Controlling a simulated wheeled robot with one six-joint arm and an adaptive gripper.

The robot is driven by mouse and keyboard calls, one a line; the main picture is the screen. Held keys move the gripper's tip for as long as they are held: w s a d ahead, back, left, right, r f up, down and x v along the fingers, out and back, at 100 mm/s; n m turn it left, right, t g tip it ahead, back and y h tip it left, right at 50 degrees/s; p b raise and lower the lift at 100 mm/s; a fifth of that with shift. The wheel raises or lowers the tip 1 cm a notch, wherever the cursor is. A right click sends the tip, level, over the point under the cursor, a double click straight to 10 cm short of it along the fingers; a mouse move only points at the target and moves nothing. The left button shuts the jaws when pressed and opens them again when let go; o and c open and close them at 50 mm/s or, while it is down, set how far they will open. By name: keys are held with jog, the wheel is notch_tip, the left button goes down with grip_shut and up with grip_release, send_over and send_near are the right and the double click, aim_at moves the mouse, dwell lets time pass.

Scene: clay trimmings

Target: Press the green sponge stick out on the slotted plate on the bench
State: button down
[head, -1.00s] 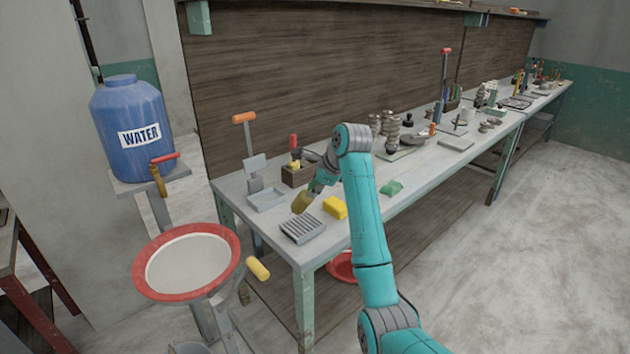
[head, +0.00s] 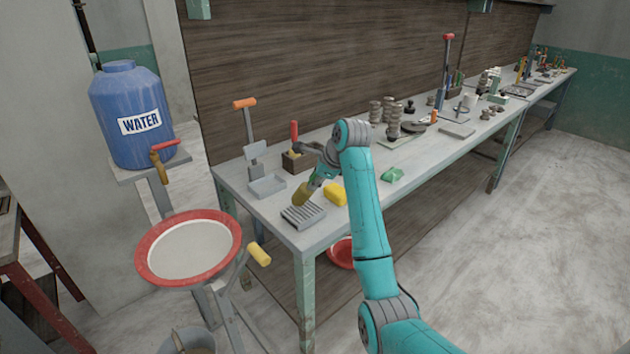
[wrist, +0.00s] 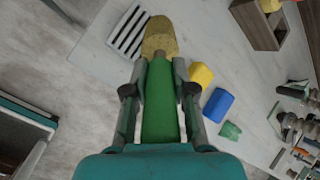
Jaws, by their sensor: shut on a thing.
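The green sponge stick has a green handle (wrist: 160,105) and a rounded yellow sponge head (wrist: 159,37), which also shows in the head view (head: 301,196). My gripper (wrist: 160,88) is shut on the handle, one finger on each side; in the head view my gripper (head: 321,177) is small and partly behind my arm. The slotted plate (head: 304,216) lies on the bench (head: 287,236) near its front left corner. The sponge head is tilted down at the plate's back edge. In the wrist view it covers part of the slotted plate (wrist: 125,30). I cannot tell whether they touch.
A yellow sponge (head: 336,194) sits right beside the plate, with a blue block (wrist: 217,104) and a green crumpled piece (head: 393,174) further right. A red-rimmed basin (head: 225,263) stands left of the bench.

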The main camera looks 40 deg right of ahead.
jog(key=shift+f, duration=0.65)
dwell(0.9)
jog(key=shift+r, duration=0.1)
jog(key=shift+r, duration=3.5)
